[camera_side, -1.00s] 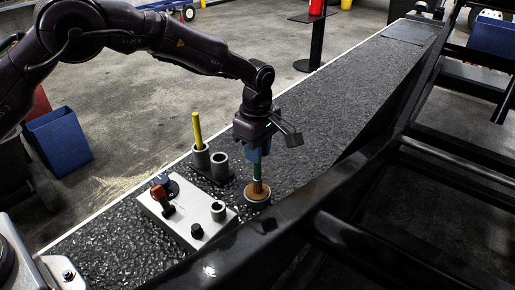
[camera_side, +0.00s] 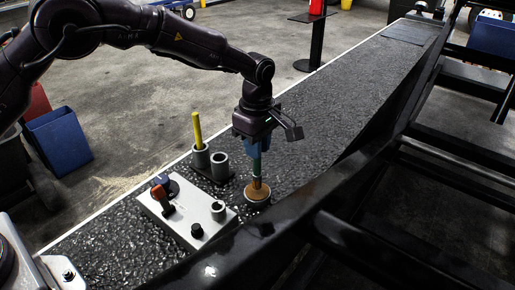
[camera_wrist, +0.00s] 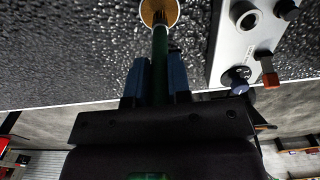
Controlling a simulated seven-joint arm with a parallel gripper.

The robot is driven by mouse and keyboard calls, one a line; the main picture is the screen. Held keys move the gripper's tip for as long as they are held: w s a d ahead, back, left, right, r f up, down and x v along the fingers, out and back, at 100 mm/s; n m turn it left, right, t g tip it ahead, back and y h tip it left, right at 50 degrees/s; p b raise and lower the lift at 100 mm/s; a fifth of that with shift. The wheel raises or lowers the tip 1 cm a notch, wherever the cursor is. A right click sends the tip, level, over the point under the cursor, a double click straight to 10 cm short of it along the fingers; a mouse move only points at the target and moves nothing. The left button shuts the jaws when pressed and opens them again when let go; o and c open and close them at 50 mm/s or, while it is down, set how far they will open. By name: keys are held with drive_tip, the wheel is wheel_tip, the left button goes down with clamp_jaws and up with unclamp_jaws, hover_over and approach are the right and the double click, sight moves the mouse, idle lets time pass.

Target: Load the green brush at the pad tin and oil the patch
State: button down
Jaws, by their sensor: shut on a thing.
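My gripper (camera_side: 257,148) has its blue fingers shut on the green brush (camera_side: 257,168), held nearly upright over the belt. The brush also shows between the fingers in the wrist view (camera_wrist: 160,60). Its brown lower end is at the pad tin (camera_side: 257,199), a small round tin with an orange-brown inside. The tin is partly cut off at the top of the wrist view (camera_wrist: 172,10). I cannot tell whether the bristles touch the pad. I cannot clearly make out the patch.
A yellow-handled tool (camera_side: 197,130) stands in one of two grey holder cups (camera_side: 220,168), the other empty. A pale control box (camera_side: 185,215) with an orange-red lever and black knob is left of the tin. A dark rail (camera_side: 330,190) runs close on the right. The belt beyond is clear.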

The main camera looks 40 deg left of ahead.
drive_tip(key=shift+r, duration=2.85)
